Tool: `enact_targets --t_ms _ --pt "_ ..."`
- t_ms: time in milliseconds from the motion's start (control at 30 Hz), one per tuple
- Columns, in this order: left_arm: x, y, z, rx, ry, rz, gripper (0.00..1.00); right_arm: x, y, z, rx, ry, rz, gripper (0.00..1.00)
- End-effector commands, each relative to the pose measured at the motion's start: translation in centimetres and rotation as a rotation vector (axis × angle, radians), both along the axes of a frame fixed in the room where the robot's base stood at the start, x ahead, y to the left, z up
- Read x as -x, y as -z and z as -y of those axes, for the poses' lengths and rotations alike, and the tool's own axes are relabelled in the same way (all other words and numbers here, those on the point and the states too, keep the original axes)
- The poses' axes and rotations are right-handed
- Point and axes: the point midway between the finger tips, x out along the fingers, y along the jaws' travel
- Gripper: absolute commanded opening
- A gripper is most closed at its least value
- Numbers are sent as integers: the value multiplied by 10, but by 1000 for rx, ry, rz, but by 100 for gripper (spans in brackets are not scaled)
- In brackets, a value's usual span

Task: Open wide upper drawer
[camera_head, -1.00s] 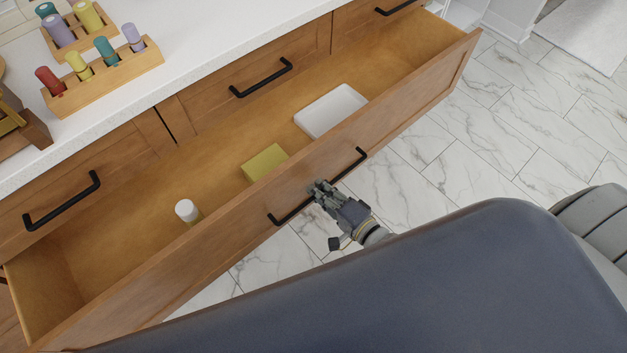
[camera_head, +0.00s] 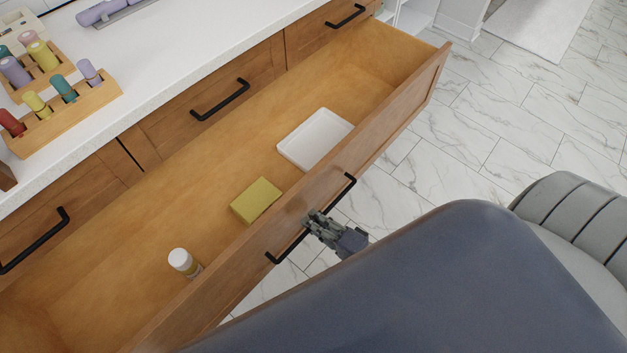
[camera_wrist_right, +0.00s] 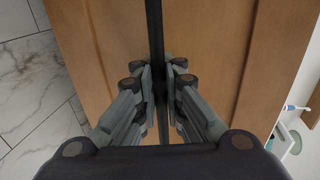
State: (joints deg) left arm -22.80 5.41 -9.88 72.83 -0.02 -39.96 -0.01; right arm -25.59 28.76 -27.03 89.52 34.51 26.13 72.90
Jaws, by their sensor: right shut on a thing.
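The wide wooden drawer (camera_head: 396,112) is pulled far out of the cabinet in the head view. Its inside shows. Its black bar handle (camera_head: 343,193) is on the front panel. My right gripper (camera_head: 311,222) is shut on the middle of this handle. In the right wrist view the fingers (camera_wrist_right: 159,75) close from both sides on the black handle bar (camera_wrist_right: 154,28), with the wooden front behind. My left gripper is not in view.
In the drawer lie a white tray (camera_head: 314,139), a yellow-green box (camera_head: 256,200) and a white-capped bottle (camera_head: 184,262). Smaller closed drawers with black handles (camera_head: 221,99) are above. Wooden holders with coloured rolls (camera_head: 66,106) stand on the white counter.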

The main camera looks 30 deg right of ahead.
Motion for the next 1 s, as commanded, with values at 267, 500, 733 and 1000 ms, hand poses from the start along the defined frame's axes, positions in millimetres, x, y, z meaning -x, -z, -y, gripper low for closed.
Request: enact_targets --t_ms 267,500,733,1000 --pt "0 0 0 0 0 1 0 -1 -2 0 -1 1 4 17" --pt "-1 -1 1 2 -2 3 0 -1 -1 0 0 1 2 17" --pt "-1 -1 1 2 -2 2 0 17 -3 6 0 0 -2 17" --pt "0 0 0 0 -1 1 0 66 -13 24 1 -1 -3 17"
